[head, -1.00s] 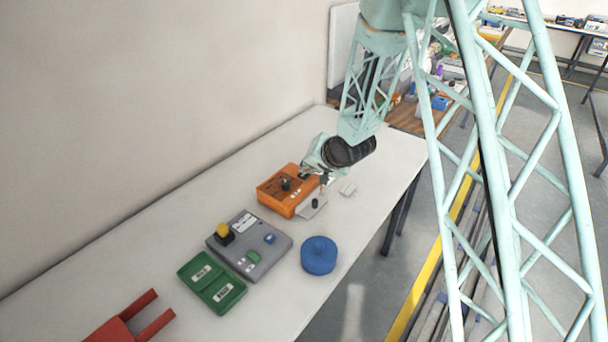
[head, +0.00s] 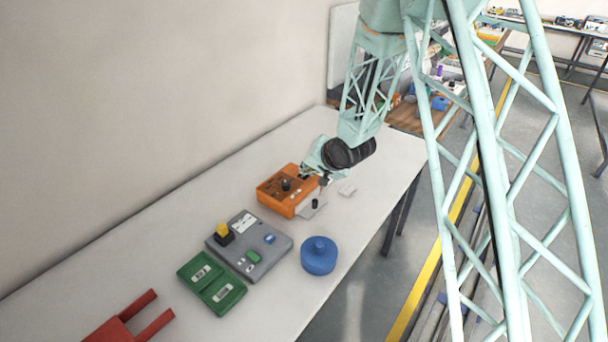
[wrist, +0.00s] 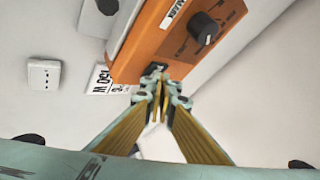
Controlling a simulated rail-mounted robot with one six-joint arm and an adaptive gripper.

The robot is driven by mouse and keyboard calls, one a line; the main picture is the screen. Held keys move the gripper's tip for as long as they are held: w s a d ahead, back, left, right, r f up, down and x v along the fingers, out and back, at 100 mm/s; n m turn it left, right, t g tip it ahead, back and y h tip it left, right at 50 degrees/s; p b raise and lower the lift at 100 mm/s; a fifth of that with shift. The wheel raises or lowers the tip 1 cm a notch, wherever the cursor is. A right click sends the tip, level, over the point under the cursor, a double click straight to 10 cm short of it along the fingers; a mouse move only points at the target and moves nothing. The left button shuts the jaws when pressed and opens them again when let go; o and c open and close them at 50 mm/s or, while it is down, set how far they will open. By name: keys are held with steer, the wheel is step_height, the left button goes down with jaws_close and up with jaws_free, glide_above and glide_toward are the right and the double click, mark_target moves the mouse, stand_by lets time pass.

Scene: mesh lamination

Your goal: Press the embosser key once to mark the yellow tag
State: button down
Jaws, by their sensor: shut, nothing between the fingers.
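A grey device (head: 266,262) lies on the table in the head view. It carries a black block with a yellow top (head: 222,231), a green piece (head: 253,257) and a blue piece (head: 269,239). I cannot tell for sure which part is the embosser key or the yellow tag. My gripper (wrist: 160,100) is shut and empty, pointing down at the edge of an orange box (wrist: 150,40) with a black knob. Its fingertips are close to a small black part on that edge; contact cannot be told. In the head view the wrist partly hides the orange box (head: 272,192).
A green two-part tray (head: 190,271) lies in front of the grey device. A blue round container (head: 318,258) stands right of it. A red forked object (head: 110,331) is at the near left. A small white block (head: 348,189) lies beside the orange box. A wall runs along the left.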

steer(key=shift+r, duration=0.1)
steer(key=shift+r+p, duration=0.85)
steer(key=shift+r, duration=0.1)
steer(key=shift+r+p, duration=1.95)
steer(key=shift+r, duration=0.55)
